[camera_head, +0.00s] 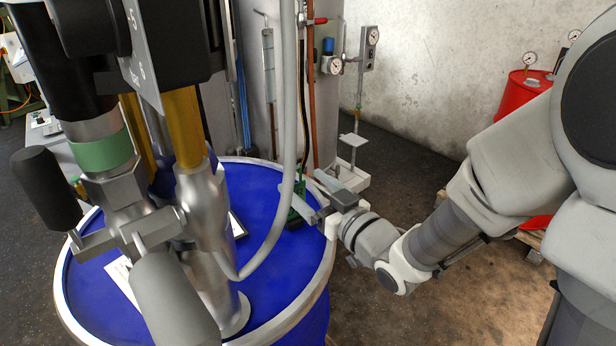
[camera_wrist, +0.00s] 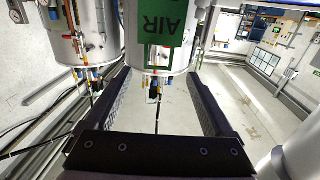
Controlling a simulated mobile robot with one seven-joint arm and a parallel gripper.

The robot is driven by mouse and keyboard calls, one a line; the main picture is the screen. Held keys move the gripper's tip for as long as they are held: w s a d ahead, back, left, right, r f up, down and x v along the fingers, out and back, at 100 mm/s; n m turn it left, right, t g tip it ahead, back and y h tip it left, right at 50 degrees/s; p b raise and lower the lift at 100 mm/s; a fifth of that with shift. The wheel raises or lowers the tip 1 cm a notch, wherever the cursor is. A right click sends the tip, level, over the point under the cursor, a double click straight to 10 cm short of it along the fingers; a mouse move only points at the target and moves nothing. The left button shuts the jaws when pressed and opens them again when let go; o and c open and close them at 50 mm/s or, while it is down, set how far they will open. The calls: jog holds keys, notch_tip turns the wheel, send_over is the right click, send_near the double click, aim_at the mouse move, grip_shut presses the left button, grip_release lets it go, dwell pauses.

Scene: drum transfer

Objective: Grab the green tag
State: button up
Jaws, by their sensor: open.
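The green tag (camera_wrist: 166,38) with the dark letters "AIR" hangs at the top middle of the wrist view, in front of a white cylinder. It lies ahead of my gripper (camera_wrist: 158,76), in line with the gap between the two fingers. The fingers are open with nothing clearly between them. In the head view my gripper (camera_head: 311,199) is above the right rim of the blue drum, pointing left. A narrow green shape (camera_head: 300,203) shows at its fingertips, probably the tag seen nearly edge-on. Whether the fingers touch it cannot be told.
The blue drum (camera_head: 262,178) carries a metal pump with grey handles (camera_head: 170,296) at the left. A grey hose (camera_head: 284,190) curves down close left of my gripper. Gauges and pipes (camera_head: 332,64) stand behind. A red drum (camera_head: 522,92) is at the far right.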

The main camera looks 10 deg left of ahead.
jog(key=p, duration=0.2)
jog(key=shift+w+a+r+p, duration=0.15)
jog(key=shift+w+a+p, duration=0.15)
jog(key=shift+a+p, duration=0.05)
jog(key=p+x, duration=0.1)
jog(key=x, duration=0.6)
jog(key=shift+w+f, duration=0.35)
jog(key=shift+w, duration=0.05)
jog(key=shift+c, duration=0.3)
grip_shut()
